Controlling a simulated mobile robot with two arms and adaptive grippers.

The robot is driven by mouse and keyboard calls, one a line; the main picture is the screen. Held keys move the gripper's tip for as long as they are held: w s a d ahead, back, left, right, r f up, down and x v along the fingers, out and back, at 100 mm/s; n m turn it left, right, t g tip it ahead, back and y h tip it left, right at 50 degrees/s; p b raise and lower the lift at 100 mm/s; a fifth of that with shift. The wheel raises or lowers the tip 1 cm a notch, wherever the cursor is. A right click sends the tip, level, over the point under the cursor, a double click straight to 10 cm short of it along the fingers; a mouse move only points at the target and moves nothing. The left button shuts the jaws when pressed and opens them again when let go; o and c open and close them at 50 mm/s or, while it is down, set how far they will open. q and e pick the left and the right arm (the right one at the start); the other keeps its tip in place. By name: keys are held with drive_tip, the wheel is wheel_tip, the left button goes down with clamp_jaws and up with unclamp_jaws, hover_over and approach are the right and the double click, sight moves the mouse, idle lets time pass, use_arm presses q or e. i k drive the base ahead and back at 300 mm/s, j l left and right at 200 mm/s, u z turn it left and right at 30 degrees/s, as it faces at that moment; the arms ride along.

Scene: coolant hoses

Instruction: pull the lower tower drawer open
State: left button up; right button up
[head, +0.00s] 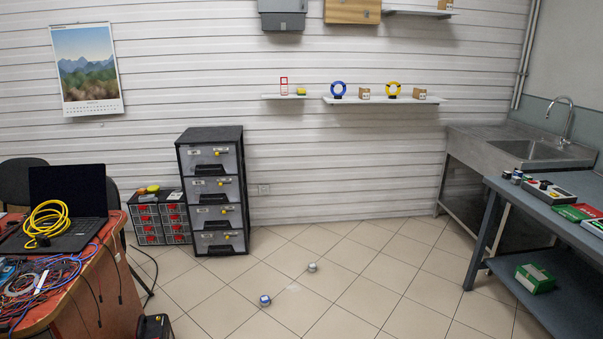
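The drawer tower (240,131) stands on the floor against the back wall, left of the middle in the head view. It has a black casing and several grey drawers stacked one above another, with yellow knobs or latches on their fronts. The lowest drawer (212,240) is just above the floor and looks shut, its front about level with the others. Neither of my grippers is in view.
A red table (93,296) with cables and a laptop (68,190) fills the left. Two small objects (265,300) (312,267) lie on the open tiled floor. A workbench (540,210) stands right.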

sight(210, 217)
drive_tip(key=i+u, duration=0.2)
drive_tip(key=i, duration=0.45)
drive_tip(key=i+u, duration=0.15)
drive_tip(key=i, duration=0.5)
drive_tip(key=i+l+u, duration=0.2)
drive_tip(key=i, duration=0.45)
